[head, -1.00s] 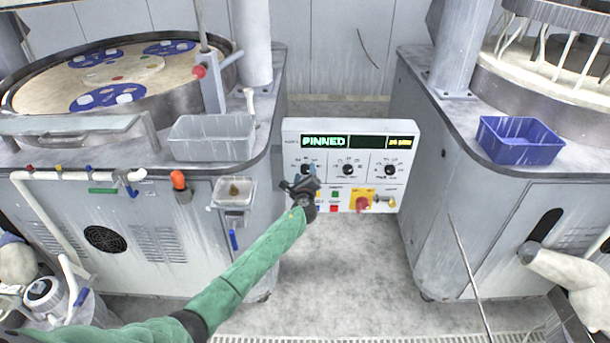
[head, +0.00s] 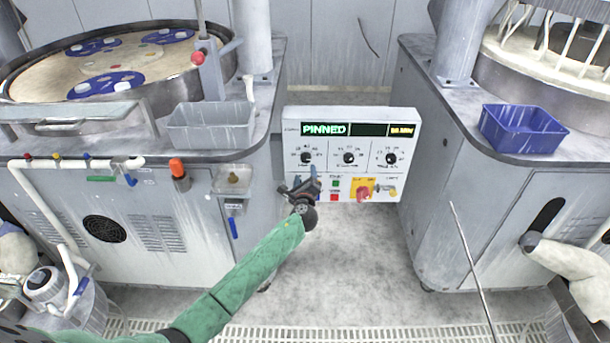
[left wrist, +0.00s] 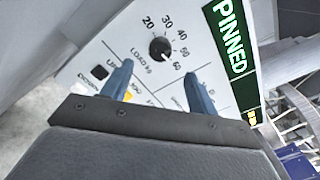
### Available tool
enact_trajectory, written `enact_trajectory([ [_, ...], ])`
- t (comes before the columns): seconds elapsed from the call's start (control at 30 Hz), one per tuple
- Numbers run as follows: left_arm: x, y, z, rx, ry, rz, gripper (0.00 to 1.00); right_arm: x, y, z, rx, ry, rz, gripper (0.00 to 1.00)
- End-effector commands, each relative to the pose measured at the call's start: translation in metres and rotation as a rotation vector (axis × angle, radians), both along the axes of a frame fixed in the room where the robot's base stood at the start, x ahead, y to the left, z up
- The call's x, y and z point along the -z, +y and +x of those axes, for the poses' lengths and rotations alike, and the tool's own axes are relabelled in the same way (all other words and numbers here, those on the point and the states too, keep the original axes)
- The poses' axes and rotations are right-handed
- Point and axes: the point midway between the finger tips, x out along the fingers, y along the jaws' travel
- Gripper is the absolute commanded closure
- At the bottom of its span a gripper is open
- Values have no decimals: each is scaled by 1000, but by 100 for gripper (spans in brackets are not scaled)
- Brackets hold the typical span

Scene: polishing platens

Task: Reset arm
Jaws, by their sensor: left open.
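My left arm in its green sleeve reaches in from the lower left of the head view. Its left gripper (head: 302,186) is in front of the lower left part of the white control panel (head: 350,180). In the left wrist view the left gripper (left wrist: 155,85) has its two blue fingers apart with nothing between them. A black knob (left wrist: 160,48) with numbers around it lies beyond the fingertips. The panel's green display (left wrist: 230,35) reads PINNED. My right gripper is not in view.
A grey bin (head: 211,128) sits on the left machine and a blue bin (head: 522,132) on the right machine. A red knob (head: 363,194) is on the panel's yellow plate. Open floor (head: 350,255) lies between the machines.

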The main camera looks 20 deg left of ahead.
Motion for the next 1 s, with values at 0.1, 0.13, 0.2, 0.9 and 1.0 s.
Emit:
enact_trajectory([
  [0.1,0,0,0,0,0,0,41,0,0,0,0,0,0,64],
  [0.13,0,0,0,0,0,0,41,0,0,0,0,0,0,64],
  [0.2,0,0,0,0,0,0,41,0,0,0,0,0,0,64],
  [0.9,5,25,-20,-239,-80,-691,41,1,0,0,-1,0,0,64],
  [1.0,-2,24,-28,-311,-94,-898,41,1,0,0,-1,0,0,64],
])
